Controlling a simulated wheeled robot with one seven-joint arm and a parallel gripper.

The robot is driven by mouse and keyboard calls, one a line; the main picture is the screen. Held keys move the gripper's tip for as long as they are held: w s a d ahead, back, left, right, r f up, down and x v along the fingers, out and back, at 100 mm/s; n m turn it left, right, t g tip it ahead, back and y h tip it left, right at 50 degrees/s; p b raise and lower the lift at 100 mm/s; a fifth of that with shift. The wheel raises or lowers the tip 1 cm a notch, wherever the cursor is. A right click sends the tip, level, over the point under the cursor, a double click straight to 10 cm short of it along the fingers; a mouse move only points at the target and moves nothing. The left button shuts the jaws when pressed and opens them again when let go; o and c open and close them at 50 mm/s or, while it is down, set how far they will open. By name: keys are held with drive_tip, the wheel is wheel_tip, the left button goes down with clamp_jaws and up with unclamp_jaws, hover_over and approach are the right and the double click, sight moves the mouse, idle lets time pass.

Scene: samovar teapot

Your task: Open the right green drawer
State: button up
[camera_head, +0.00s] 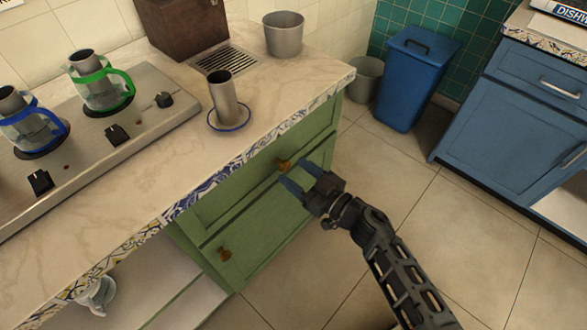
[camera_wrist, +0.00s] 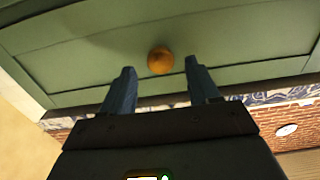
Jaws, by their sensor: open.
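The green drawer front (camera_head: 235,200) is below the counter and looks flush, with a round orange-brown knob (camera_head: 284,163). Another similar knob (camera_head: 224,254) is on the green front, lower and to the left. My gripper (camera_head: 296,174) is open, its two blue-grey fingers pointing at the upper knob. In the wrist view, the green panel (camera_wrist: 80,58) fills the top, and the knob (camera_wrist: 160,60) shows between and slightly beyond the fingertips. Both fingers appear apart from the knob; the exact gap in depth is unclear.
The counter edge (camera_head: 245,158) overhangs the drawers. A metal cup on a blue-rimmed saucer (camera_head: 229,118) stands near that edge. A blue bin (camera_head: 410,80) and a blue cabinet (camera_head: 510,125) stand beyond. The tiled floor (camera_head: 440,220) on the right is clear.

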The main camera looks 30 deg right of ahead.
drive_tip(key=shift+x, duration=0.95)
clamp_jaws()
